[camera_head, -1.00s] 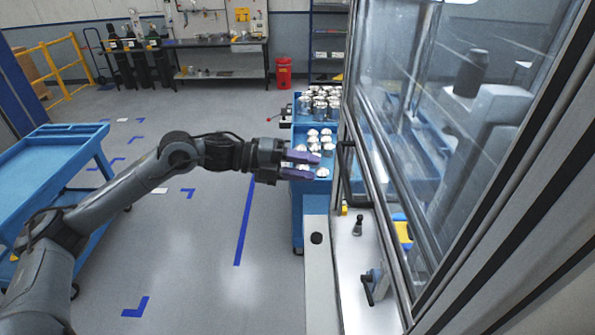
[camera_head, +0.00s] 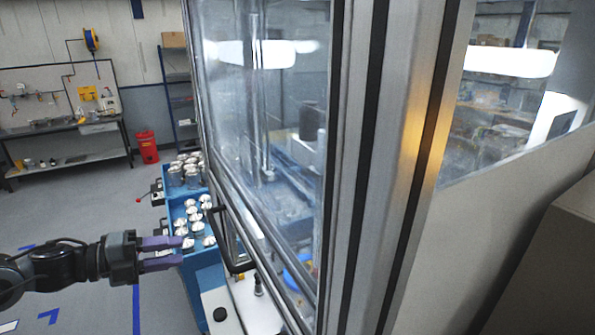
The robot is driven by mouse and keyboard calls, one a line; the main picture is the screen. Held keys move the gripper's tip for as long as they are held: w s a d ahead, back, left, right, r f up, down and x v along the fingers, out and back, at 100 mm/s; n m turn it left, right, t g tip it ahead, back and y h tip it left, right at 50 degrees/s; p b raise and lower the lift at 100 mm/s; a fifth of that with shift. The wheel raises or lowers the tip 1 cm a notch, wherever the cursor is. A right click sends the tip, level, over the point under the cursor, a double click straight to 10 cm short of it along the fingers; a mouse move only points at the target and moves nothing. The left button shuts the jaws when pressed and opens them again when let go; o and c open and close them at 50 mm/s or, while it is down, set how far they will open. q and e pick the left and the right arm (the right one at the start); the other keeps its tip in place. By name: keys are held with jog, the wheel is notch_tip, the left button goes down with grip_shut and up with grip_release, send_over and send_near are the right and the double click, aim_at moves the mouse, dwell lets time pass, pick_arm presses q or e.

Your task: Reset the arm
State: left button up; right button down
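My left arm comes in from the left edge. Its gripper (camera_head: 178,253) has two purple fingers, held apart with a gap between them and nothing in it. It points right, in front of the near side of a blue cart (camera_head: 205,258) that carries several silver machined housings (camera_head: 194,222). I cannot tell whether the fingertips touch the cart. My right gripper is not in view.
A machine enclosure with a glass door (camera_head: 268,130), a dark door handle (camera_head: 232,240) and a thick metal frame (camera_head: 375,170) fills the middle and right. A workbench (camera_head: 70,127) and a red bin (camera_head: 147,147) stand at the back left. Open floor lies at left.

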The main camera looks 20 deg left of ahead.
pick_arm(q)
jog(key=s+d+f+n+t+y+p, duration=0.1)
jog(key=s+d+f+n+p, duration=0.15)
jog(key=d+f+n, duration=0.35)
jog(key=s+d+f+n+t+y+p, duration=0.1)
jog(key=s+d+f+n+y+p, duration=0.15)
jog(key=s+d+f, duration=0.4)
jog(key=s+d+f+n+y+p, duration=0.1)
jog(key=d+f+n, duration=0.4)
jog(key=f, duration=0.3)
jog(key=s+f+n+g+y, duration=0.3)
jog(key=s+n+g, duration=0.1)
jog(key=s, duration=0.3)
jog(key=s+f+n+g+y+p, duration=0.1)
jog(key=s+f+n+g+y, duration=0.2)
jog(key=s+n+g, duration=0.2)
jog(key=shift+s+n+g, duration=0.3)
jog(key=shift+s+n, duration=0.75)
jog(key=shift+s, duration=0.2)
